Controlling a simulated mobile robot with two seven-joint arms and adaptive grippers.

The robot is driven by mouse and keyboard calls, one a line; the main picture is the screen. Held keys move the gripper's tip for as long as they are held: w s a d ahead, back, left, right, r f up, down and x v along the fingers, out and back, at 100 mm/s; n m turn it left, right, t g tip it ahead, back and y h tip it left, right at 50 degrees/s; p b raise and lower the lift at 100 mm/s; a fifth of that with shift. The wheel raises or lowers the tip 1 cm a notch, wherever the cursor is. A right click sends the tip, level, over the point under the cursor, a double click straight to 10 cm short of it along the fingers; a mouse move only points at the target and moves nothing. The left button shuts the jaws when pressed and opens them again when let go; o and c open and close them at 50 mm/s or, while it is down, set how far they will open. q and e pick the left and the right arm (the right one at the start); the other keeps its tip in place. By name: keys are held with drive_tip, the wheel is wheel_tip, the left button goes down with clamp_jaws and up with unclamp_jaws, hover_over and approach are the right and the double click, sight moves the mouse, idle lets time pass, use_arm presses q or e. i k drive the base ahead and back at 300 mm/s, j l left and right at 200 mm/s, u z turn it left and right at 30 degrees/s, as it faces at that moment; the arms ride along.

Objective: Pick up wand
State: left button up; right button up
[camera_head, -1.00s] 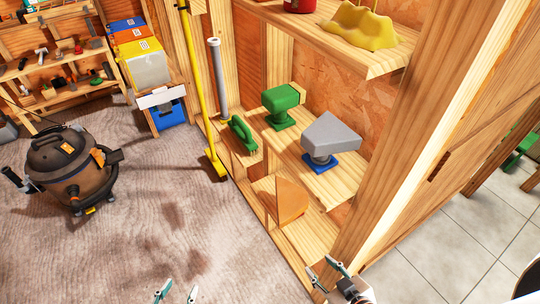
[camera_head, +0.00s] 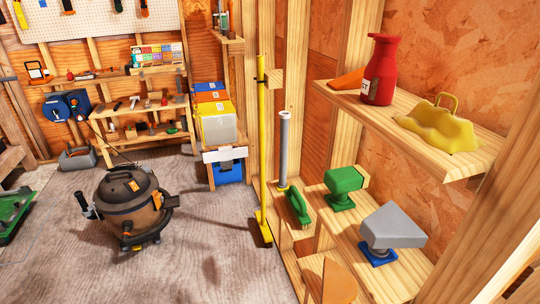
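A grey upright tube (camera_head: 283,148), which looks like the wand, stands at the left end of the lower wall shelf (camera_head: 345,235). Its foot is by a green-handled tool (camera_head: 298,206). A tall yellow pole with a wide foot (camera_head: 262,150) stands just left of it on the floor. A dark brown shop vacuum (camera_head: 132,208) with a hose sits on the floor at the left. Neither of my grippers is in view.
The lower shelf also holds a green block-shaped tool (camera_head: 343,187) and a grey wedge on a blue base (camera_head: 392,229). The upper shelf (camera_head: 410,130) holds a red bottle (camera_head: 381,70) and a yellow lump-shaped thing (camera_head: 438,126).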

sight(282, 183)
drive_tip(key=u, duration=1.6)
drive_tip(key=z, duration=1.55)
drive_tip(key=j, duration=0.85)
drive_tip(key=i+j, duration=0.15)
drive_tip(key=j, duration=0.15)
drive_tip(key=i+j, duration=0.15)
drive_tip(key=j, duration=0.2)
drive_tip(key=i+j, duration=0.1)
drive_tip(key=j, duration=0.2)
drive_tip(key=i+j, duration=0.25)
drive_tip(key=i, duration=0.2)
drive_tip(key=i+j, duration=0.3)
drive_tip(key=i, duration=0.15)
drive_tip(key=l+z, duration=0.05)
